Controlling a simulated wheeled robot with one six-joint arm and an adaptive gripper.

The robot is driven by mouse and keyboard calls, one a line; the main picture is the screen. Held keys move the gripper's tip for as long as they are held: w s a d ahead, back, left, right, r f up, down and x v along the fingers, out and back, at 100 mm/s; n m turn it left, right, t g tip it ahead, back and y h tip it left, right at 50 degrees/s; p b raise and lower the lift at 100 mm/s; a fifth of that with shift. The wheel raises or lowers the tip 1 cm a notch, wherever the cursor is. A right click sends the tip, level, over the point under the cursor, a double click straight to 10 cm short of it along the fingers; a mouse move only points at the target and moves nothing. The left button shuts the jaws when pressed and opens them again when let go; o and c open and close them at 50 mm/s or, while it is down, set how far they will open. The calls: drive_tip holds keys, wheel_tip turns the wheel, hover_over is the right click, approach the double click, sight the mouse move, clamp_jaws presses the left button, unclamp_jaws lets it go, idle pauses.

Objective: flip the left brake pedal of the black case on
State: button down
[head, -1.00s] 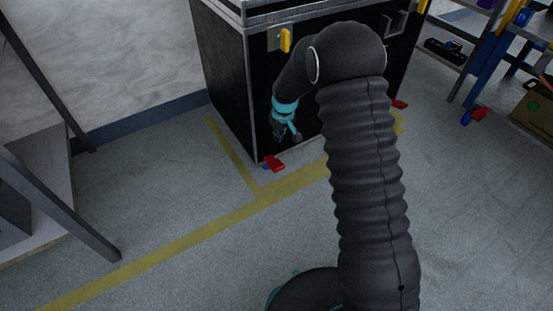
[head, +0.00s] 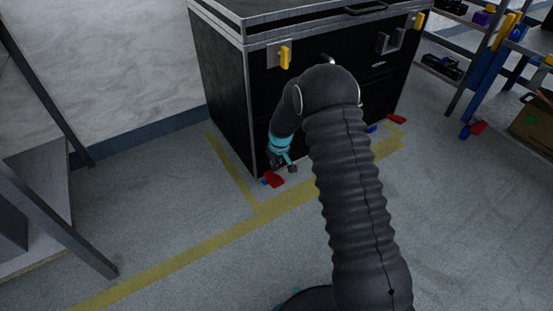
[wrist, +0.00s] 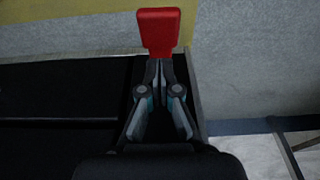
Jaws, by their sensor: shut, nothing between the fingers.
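The black case (head: 225,88) stands on the floor at the top middle of the head view. Its left brake pedal (head: 275,179) is a red tab low at the near left corner, over a blue caster part. In the wrist view the red pedal (wrist: 158,30) lies straight ahead of the fingertips. My gripper (head: 283,168) is low beside the case front, just above the pedal. It also shows in the wrist view (wrist: 158,66), shut and empty, its tips at or very near the pedal's edge. I cannot tell whether they touch.
Another red pedal (head: 396,119) is at the case's right corner. Yellow tape (head: 200,247) marks the floor around the case. A blue-framed shelf (head: 487,75) stands at the right and a metal frame (head: 60,225) at the left. The floor in front is free.

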sight(278, 182)
drive_tip(key=f, duration=0.5)
drive_tip(key=shift+s+d+f, duration=0.2)
drive_tip(key=shift+s+f, duration=0.05)
drive_tip(key=shift+f, duration=0.15)
drive_tip(key=shift+f, duration=0.15)
drive_tip(key=f+b, duration=0.1)
drive_tip(key=b, duration=0.1)
drive_tip(key=s+f+b, duration=0.1)
drive_tip(key=b, duration=0.1)
drive_tip(key=shift+d+f, duration=0.3)
drive_tip(key=shift+d, duration=0.05)
drive_tip(key=shift+s+d+f+b, duration=0.1)
drive_tip(key=shift+s+f+b, duration=0.05)
drive_tip(key=shift+f+b, duration=0.4)
drive_tip(key=shift+s+d+f+b, duration=0.1)
drive_tip(key=shift+f+b, duration=0.3)
drive_tip(key=shift+b, duration=0.2)
